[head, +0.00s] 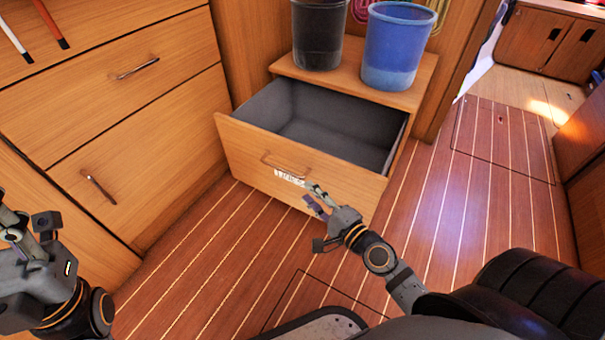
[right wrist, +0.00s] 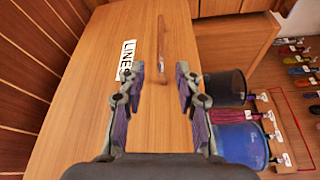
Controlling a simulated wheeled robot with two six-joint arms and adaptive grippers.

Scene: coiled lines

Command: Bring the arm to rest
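My right gripper (head: 318,200) is in front of the pulled-out drawer (head: 240,150), just below its metal handle (head: 285,166). In the right wrist view its two fingers (right wrist: 160,84) are spread apart with nothing between them. The handle (right wrist: 162,48) lies ahead of the fingertips, apart from them. The drawer front carries a white label reading "LINES" (right wrist: 127,59). The drawer's grey inside looks empty where it shows. My left gripper (head: 27,222) is at the lower left, over the floor by the cabinet, with its fingers apart and empty.
A black bin (head: 319,35) and a blue bin (head: 395,50) stand on the ledge behind the drawer. Coiled lines (right wrist: 255,117) hang behind them. Closed wooden drawers (head: 140,120) stand at left. The striped floor (head: 440,210) is clear to the right.

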